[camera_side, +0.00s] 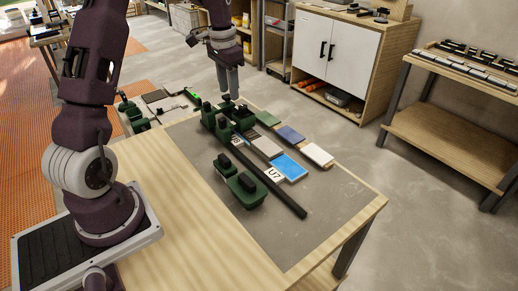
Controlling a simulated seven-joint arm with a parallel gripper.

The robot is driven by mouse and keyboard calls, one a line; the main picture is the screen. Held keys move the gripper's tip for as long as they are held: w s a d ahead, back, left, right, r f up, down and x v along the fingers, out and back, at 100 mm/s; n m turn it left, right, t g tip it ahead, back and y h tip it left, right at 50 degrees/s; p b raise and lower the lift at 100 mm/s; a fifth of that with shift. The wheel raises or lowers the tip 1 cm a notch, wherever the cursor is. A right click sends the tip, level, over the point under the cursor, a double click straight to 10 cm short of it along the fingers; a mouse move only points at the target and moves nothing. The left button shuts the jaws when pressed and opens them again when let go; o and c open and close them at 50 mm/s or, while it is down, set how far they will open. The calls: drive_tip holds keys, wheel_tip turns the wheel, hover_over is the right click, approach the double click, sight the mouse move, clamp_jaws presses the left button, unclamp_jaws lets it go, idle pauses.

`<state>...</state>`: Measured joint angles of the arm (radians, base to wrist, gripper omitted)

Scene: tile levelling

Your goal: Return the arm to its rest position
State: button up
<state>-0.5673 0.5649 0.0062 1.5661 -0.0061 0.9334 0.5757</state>
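My gripper (229,96) points down over the far part of the grey work mat (325,202), near the dark green blocks (240,116). Its two grey fingers look close together, but the small view does not show whether they are fully shut. I see nothing clearly held between them. Whether the fingertips touch the green blocks cannot be told. My arm rises from its base at the left and reaches over the table from above.
A long dark bar (287,199) crosses the mat. A bright blue tile (290,166), a white tile (318,154), a dark blue tile (290,134) and a green tile (268,118) lie right of it. Green clamps (247,188) stand at the front. The near wooden table (205,235) is clear.

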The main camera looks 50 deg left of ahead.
drive_tip(key=s+d+r+t, duration=0.1)
drive_tip(key=s+d+r, duration=0.2)
drive_tip(key=d+r, duration=0.25)
drive_tip(key=s+d+r+t, duration=0.1)
drive_tip(key=s+d+r, duration=0.35)
drive_tip(key=d, duration=0.25)
drive_tip(key=s+d+t, duration=0.1)
drive_tip(key=s+d, duration=0.5)
drive_tip(key=s, duration=0.2)
drive_tip(key=s+d+r+t, duration=0.1)
drive_tip(key=s+d+t, duration=0.1)
drive_tip(key=s+d, duration=0.4)
drive_tip(key=s, duration=0.3)
drive_tip(key=shift+s, duration=0.3)
drive_tip(key=shift+r, duration=0.1)
